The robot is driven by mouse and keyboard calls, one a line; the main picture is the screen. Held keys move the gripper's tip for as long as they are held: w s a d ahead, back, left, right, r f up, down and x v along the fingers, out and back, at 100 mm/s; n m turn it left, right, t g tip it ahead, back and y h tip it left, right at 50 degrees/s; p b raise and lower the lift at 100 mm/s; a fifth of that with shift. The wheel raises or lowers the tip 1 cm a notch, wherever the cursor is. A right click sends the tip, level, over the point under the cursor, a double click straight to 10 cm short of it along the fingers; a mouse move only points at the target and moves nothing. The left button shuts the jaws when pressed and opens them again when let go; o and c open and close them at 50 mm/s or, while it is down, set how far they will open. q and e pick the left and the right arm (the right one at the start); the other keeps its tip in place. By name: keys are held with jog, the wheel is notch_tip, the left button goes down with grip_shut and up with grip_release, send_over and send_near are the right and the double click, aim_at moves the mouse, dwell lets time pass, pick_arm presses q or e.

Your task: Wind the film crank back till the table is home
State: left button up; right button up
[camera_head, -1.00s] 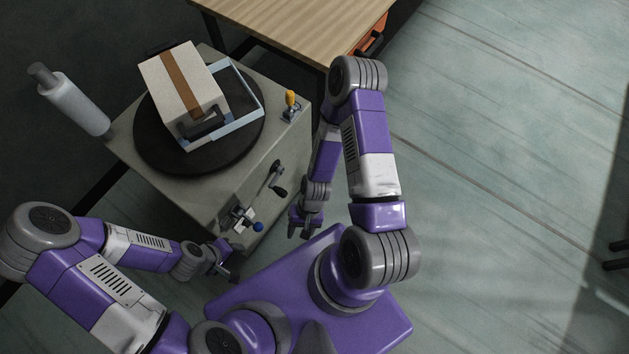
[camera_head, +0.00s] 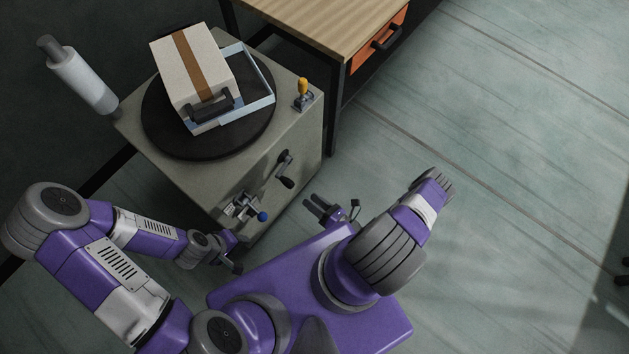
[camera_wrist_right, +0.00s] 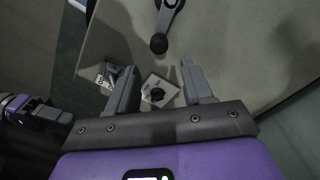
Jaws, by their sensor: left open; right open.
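The crank (camera_head: 285,168) is a grey arm with a dark knob on the front face of the grey machine (camera_head: 262,185). In the right wrist view the crank (camera_wrist_right: 167,18) is at the top, its knob just beyond my fingertips. The round black turntable (camera_head: 158,137) on the machine's top carries a taped box (camera_head: 190,72) and a pale blue tray. My right gripper (camera_head: 318,207) is open and empty, below and right of the crank; its fingers also show in the right wrist view (camera_wrist_right: 160,80). My left gripper (camera_head: 232,258) is open, near the machine's lower front corner.
A blue-knobbed lever (camera_head: 262,216) and metal fitting sit low on the machine's front. A white film roll (camera_head: 82,80) stands at left.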

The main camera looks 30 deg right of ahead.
aim_at(293, 186)
jog(key=shift+x, duration=3.95)
jog(key=shift+w+a, duration=0.15)
jog(key=shift+w, duration=0.05)
jog(key=shift+c, duration=0.3)
grip_shut()
jog(key=shift+f+b, duration=0.15)
jog(key=shift+b, duration=0.25)
